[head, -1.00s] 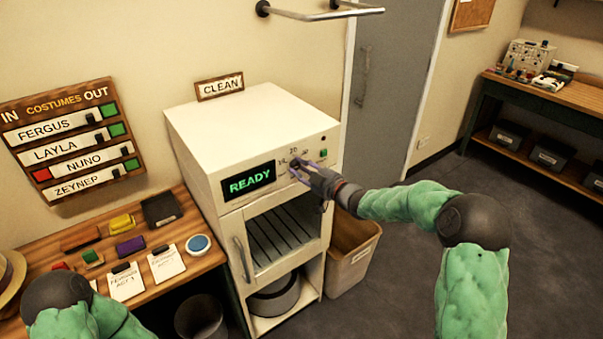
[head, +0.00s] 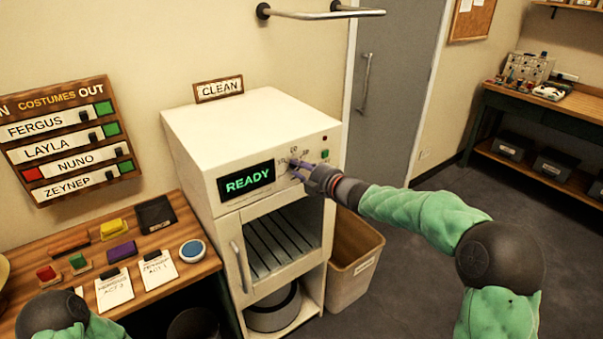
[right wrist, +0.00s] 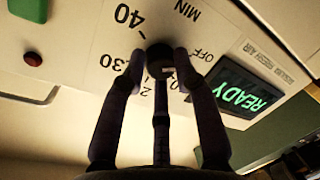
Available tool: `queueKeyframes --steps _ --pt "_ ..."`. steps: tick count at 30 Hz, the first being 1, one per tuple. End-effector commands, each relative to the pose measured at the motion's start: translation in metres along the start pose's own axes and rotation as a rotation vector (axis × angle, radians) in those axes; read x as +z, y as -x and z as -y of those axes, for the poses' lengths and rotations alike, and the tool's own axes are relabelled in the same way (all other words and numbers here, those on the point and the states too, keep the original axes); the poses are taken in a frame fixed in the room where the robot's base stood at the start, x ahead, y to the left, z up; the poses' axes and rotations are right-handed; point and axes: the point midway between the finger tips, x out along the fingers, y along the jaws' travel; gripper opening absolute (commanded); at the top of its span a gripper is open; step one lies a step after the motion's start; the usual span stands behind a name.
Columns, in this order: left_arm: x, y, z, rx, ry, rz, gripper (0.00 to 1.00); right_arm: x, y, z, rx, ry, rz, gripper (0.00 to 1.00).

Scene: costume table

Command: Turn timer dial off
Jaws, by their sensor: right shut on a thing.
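The white cabinet (head: 245,145) stands against the wall, with a screen (head: 247,181) reading READY on its front. The timer dial is a dark round knob (right wrist: 160,58) in the right wrist view, with OFF, 30, 40 and MIN printed around it. The fingers of my right gripper (right wrist: 160,75) are shut on the dial, one to each side. In the head view my right gripper (head: 303,170) hides most of the dial. Which mark the dial points at cannot be told. My left arm shows at the lower left, but its gripper is not visible.
The wooden table (head: 190,275) at left holds colored blocks, papers and a blue round button (head: 193,250). A bin (head: 352,270) stands right of the cabinet. A metal rail (head: 320,14) hangs above. The floor at right is clear.

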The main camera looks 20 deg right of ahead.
Motion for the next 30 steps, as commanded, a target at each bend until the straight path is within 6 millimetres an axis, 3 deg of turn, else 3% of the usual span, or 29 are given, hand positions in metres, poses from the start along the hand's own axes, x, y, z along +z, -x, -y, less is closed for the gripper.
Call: queueKeyframes --steps 18,19,21,30 --pt "-0.0002 -0.0041 0.0015 0.0 0.0 0.0 0.4 0.0012 -0.0001 0.0019 -0.004 0.044 0.01 0.0" --pt "-0.0002 -0.0041 0.0015 0.0 0.0 0.0 0.4 0.0012 -0.0001 0.0019 -0.004 0.044 0.01 0.33" --pt "-0.0002 -0.0041 0.0015 0.0 0.0 0.0 0.4 0.0011 -0.0001 0.0018 -0.004 0.043 0.01 0.53" --pt "-0.0003 -0.0041 0.0015 0.0 0.0 0.0 0.4 0.0002 0.0001 0.0005 -0.002 0.043 0.008 0.54"
